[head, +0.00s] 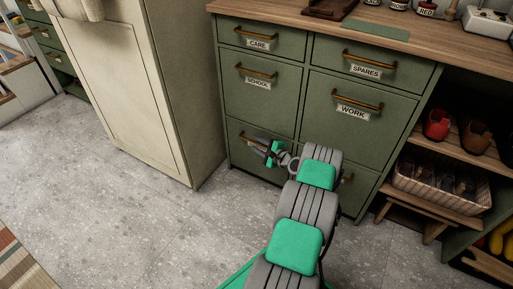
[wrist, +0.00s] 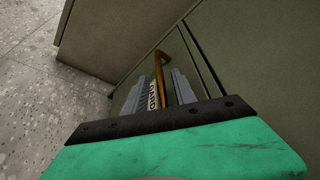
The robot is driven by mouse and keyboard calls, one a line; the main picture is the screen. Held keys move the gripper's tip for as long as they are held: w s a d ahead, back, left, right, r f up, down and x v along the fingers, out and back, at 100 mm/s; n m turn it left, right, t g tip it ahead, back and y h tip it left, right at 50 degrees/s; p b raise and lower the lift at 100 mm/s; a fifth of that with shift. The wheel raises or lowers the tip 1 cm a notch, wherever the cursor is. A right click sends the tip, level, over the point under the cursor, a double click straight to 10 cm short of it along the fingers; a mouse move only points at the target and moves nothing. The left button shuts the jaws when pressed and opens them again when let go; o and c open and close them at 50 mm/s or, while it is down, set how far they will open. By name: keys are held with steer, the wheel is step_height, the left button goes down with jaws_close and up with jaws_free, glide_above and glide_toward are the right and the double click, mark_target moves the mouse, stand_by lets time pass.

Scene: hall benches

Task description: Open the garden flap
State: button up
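The lower-left front (head: 238,158) of the green cabinet is closed, with a brass bar handle (head: 247,139) near its top. My gripper (head: 265,147) is at this handle in the head view and covers its right part. In the wrist view my gripper (wrist: 157,92) is open, its two grey fingers standing apart on either side of the handle (wrist: 159,66) and a white label (wrist: 153,97). The label is partly covered and its word is not clearly readable. I cannot tell whether either finger touches the handle.
Above are closed fronts labelled CARE (head: 258,41), SCHOOL (head: 258,84), SPARES (head: 366,71) and WORK (head: 352,111). A cream cupboard (head: 125,85) stands close on the left. Open shelves with shoes and a basket (head: 440,190) are on the right. The floor (head: 150,225) in front is clear.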

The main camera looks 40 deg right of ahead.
steer(key=shift+w+f, duration=0.1)
steer(key=shift+w, duration=0.35)
jaws_close()
stand_by(1.1)
